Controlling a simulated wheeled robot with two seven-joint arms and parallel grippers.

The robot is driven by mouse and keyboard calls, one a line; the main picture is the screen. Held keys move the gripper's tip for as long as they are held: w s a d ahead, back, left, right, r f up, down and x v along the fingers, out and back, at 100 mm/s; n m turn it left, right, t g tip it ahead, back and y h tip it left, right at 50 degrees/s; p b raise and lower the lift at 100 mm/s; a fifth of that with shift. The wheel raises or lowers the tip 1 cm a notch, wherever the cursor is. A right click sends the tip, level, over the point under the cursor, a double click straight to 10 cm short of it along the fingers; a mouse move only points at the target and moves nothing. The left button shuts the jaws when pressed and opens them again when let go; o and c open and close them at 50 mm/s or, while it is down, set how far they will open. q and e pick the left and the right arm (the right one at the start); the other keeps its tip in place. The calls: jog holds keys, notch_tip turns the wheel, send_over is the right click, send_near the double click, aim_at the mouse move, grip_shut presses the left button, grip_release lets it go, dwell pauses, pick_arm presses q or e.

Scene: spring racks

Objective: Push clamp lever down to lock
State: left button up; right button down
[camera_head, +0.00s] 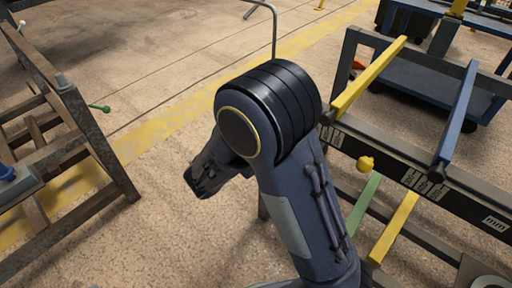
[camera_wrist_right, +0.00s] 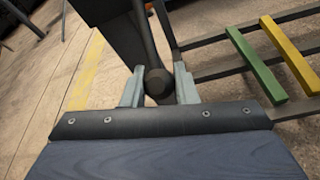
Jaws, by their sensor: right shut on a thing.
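In the right wrist view, my right gripper (camera_wrist_right: 157,80) has its two grey fingers on either side of a dark round knob (camera_wrist_right: 155,84). The knob is at the end of a dark rod (camera_wrist_right: 143,40) that runs up and away beside a wide dark post. I take this rod to be the clamp lever; the clamp's body cannot be made out. In the head view, my right arm bends across the middle and its fingers and the lever cannot be made out. My left gripper is not in view.
A dark rack rail (camera_head: 420,180) with yellow, blue and green bars and a yellow knob (camera_head: 366,163) stands at the right. A rusty frame (camera_head: 88,130) with a green-tipped lever (camera_head: 98,108) stands at the left. A blue cart (camera_head: 425,80) is behind. Floor between is clear.

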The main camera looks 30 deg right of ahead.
jog(key=shift+f, duration=0.15)
dwell(0.3)
jog(key=c, duration=1.2)
grip_release()
jog(key=shift+o, duration=0.2)
jog(key=p+v, duration=0.2)
jog(key=v, duration=0.5)
jog(key=shift+s+a, duration=0.2)
jog(key=shift+a, duration=0.1)
